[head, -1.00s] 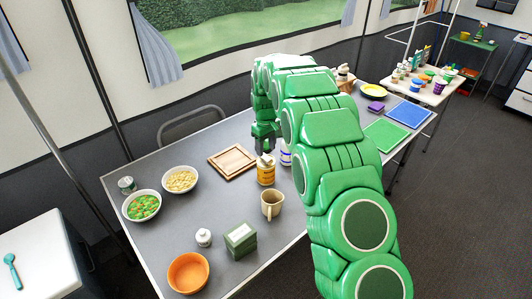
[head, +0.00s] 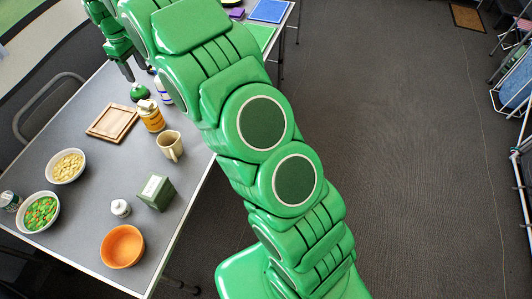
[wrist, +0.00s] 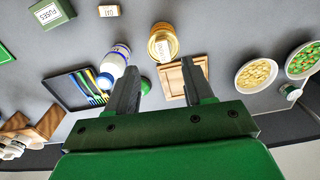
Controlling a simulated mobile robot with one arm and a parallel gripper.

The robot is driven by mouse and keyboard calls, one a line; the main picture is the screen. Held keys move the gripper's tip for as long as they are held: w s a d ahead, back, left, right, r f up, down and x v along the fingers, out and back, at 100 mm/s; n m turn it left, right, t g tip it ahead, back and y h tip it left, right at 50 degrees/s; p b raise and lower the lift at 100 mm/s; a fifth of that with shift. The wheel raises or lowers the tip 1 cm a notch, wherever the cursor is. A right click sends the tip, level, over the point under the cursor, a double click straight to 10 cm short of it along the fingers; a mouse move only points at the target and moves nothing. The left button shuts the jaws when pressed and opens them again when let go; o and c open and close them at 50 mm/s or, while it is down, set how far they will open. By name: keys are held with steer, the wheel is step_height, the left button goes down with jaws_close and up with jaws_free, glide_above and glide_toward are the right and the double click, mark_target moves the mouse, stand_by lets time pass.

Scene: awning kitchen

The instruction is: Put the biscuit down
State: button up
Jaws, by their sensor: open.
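My gripper (head: 138,76) is open, its two dark fingers above the grey table; in the wrist view the fingers (wrist: 160,66) are spread with nothing held between them. I cannot pick out a biscuit with certainty. A pale, small block (wrist: 163,47) rests on top of a yellow tin (head: 152,120), and I cannot tell whether it is the biscuit or a label. A wooden square board (head: 112,122) lies flat beside the tin, with nothing visible on it. A small green object (head: 138,92) stands just below my fingers.
Bowls of pale pieces (head: 66,166) and of green and orange pieces (head: 39,211) stand at left. A mug (head: 170,146), green box (head: 156,192), white bottle (head: 120,208) and orange bowl (head: 122,246) stand nearer. A blue-capped bottle (wrist: 114,62) is beside my finger.

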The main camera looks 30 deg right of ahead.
steer(key=s+d+r+m, duration=0.2)
steer(key=s+d+r, duration=0.2)
steer(key=s, duration=0.4)
steer(key=s+d+r+m, duration=0.1)
steer(key=s+d+r, duration=0.3)
steer(key=s, duration=0.5)
steer(key=s+d+r+m, duration=0.25)
steer(key=s+d, duration=0.25)
steer(key=s, duration=0.3)
steer(key=s+d+f+m, duration=0.1)
steer(key=s+d, duration=0.1)
steer(key=s, duration=1.1)
steer(key=s+d+f+m+g, duration=0.1)
steer(key=s+d+m, duration=0.1)
steer(key=s, duration=1.2)
steer(key=shift+d+g, duration=0.3)
steer(key=shift+d, duration=0.45)
